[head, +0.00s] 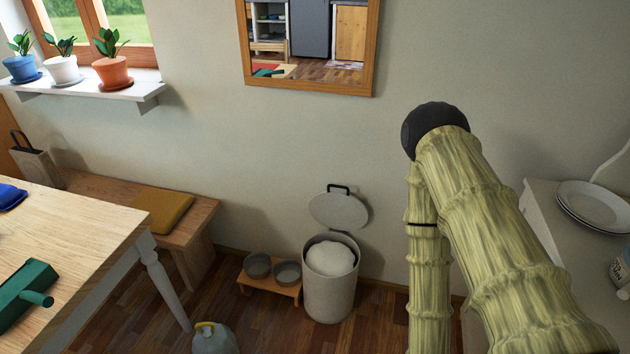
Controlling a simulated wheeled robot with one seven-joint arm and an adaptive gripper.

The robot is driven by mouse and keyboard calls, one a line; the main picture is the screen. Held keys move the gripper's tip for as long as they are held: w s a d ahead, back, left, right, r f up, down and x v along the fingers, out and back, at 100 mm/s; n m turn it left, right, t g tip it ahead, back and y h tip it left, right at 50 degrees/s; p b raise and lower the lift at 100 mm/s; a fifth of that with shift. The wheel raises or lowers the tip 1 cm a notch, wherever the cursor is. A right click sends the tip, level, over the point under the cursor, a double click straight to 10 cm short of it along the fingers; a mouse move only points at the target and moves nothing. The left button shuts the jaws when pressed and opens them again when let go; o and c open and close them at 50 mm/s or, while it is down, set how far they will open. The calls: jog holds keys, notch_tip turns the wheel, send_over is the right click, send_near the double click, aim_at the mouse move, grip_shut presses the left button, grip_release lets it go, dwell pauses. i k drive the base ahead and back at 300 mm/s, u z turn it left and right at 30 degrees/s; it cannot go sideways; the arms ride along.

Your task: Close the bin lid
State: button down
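The bin (329,296) is a pale grey cylinder on the wooden floor by the wall. Its round lid (338,211) stands open, tilted up and back, with a dark handle (339,188) at its upper edge. A white rounded mass (331,257) fills the bin's mouth. My arm, in a bamboo-like sleeve, is at the right of the head view, to the right of the bin and apart from it. My gripper is out of the picture, past the lower edge.
A low wooden stand (268,283) with two bowls touches or nearly touches the bin's left side. A jug (213,338) stands on the floor at front left. A table (85,225) and bench (186,230) are left. A counter (545,215) with plates (594,205) is right.

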aim_at(335, 210)
jog(key=u, duration=0.55)
jog(key=i, duration=1.15)
jog(key=z, duration=0.65)
